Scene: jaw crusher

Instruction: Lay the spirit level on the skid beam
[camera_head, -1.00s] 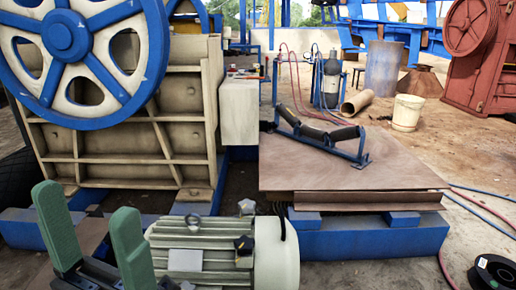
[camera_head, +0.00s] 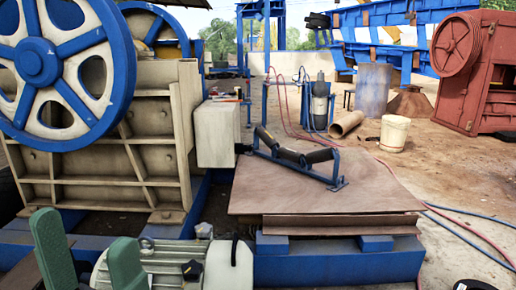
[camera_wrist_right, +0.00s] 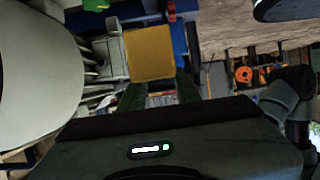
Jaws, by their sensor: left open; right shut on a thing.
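My left gripper (camera_head: 88,255) stands at the lower left of the head view, its two green fingers apart and nothing between them. In the right wrist view my right gripper (camera_wrist_right: 158,92) has its dark green fingers around a flat yellow piece (camera_wrist_right: 150,52) at their tips, which looks like one face of the spirit level; the rest of it is hidden. A blue skid beam (camera_head: 340,266) runs below the brown plate in the head view. I see no level lying on it. My right gripper does not show in the head view.
A motor (camera_head: 165,262) sits close beside my left gripper. The cream crusher (camera_head: 100,150) with its blue flywheel (camera_head: 45,65) fills the left. A roller frame (camera_head: 295,158) lies on the brown plate (camera_head: 330,195). Hoses and a white bucket (camera_head: 394,133) are at right.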

